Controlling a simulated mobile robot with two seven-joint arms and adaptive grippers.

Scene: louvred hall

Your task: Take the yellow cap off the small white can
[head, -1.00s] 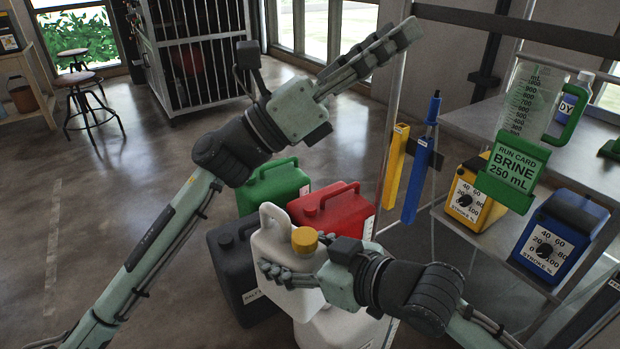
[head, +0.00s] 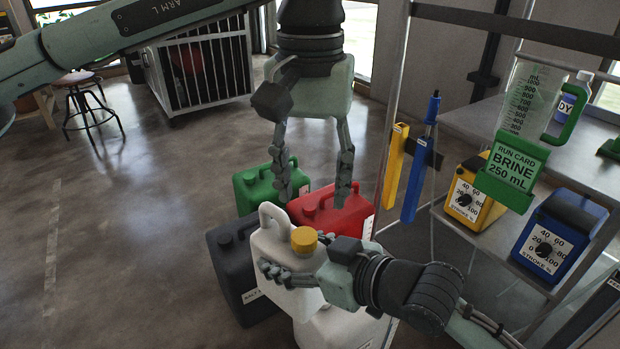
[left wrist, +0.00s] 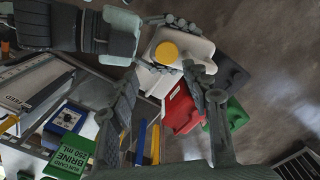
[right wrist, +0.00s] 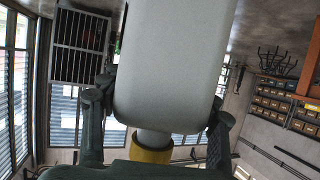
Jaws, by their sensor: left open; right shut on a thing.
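The small white can (head: 275,246) with its yellow cap (head: 304,240) is in the middle of the head view. My right gripper (head: 285,274) is shut around the can's body just below the cap. The can fills the middle of the right wrist view (right wrist: 170,70), with the cap (right wrist: 151,150) at the bottom. My left gripper (head: 315,190) is open and empty, pointing down above and behind the can. The left wrist view shows the cap (left wrist: 167,52) beyond my open left fingers, apart from them.
Green (head: 258,190), red (head: 335,218) and dark grey (head: 235,260) cans stand close around the white can, with another white can (head: 345,330) below. At right is a shelf with yellow (head: 470,200) and blue (head: 558,237) dosing pumps and a measuring jug (head: 530,100).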

